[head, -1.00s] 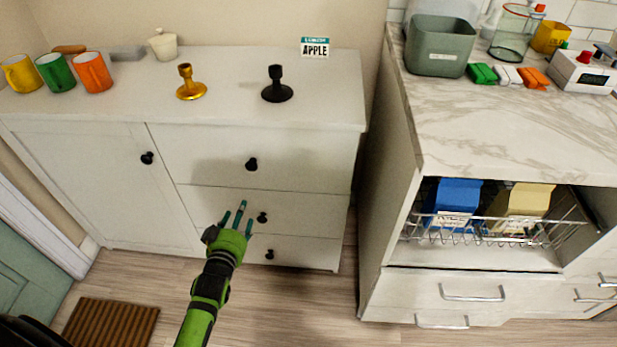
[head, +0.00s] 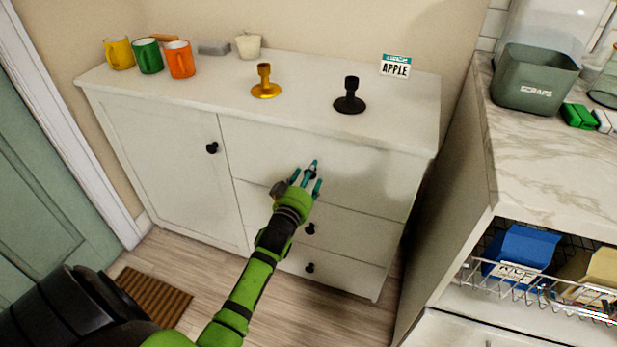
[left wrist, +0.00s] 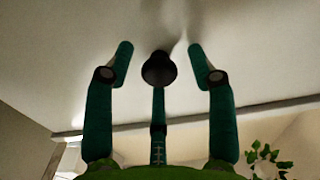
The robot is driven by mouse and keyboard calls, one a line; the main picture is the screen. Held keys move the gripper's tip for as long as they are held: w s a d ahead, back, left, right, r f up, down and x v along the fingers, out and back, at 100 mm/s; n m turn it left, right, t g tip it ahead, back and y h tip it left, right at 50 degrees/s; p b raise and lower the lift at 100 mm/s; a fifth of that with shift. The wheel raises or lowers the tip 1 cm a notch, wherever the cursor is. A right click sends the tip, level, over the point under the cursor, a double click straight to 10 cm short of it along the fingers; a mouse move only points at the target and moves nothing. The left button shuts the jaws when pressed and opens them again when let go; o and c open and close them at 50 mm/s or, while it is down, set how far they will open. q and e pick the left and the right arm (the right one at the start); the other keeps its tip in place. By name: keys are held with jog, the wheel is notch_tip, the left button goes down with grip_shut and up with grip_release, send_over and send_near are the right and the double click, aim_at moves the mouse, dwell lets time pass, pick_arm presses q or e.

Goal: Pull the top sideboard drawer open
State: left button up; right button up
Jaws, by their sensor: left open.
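The white sideboard (head: 165,145) stands against the wall with a door on its left and a stack of drawers on its right. The top drawer (head: 375,178) is shut. Its round black knob shows in the left wrist view (left wrist: 159,69), between the spread fingers; in the head view my gripper hides it. My left gripper (head: 306,178) is open in front of the top drawer, with its fingers pointing at the drawer front around the knob. I cannot tell whether any finger touches the knob. My right gripper is not in view.
On the sideboard top stand several mugs (head: 179,60), a gold candlestick (head: 265,83), a black candlestick (head: 350,97) and an APPLE sign (head: 396,67). Lower drawer knobs (head: 310,229) sit below my gripper. A marble counter (head: 530,145) stands to the right. A brown mat (head: 152,296) lies on the floor.

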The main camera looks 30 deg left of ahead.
pick_arm(q)
grip_shut()
jog(key=shift+s, duration=0.1)
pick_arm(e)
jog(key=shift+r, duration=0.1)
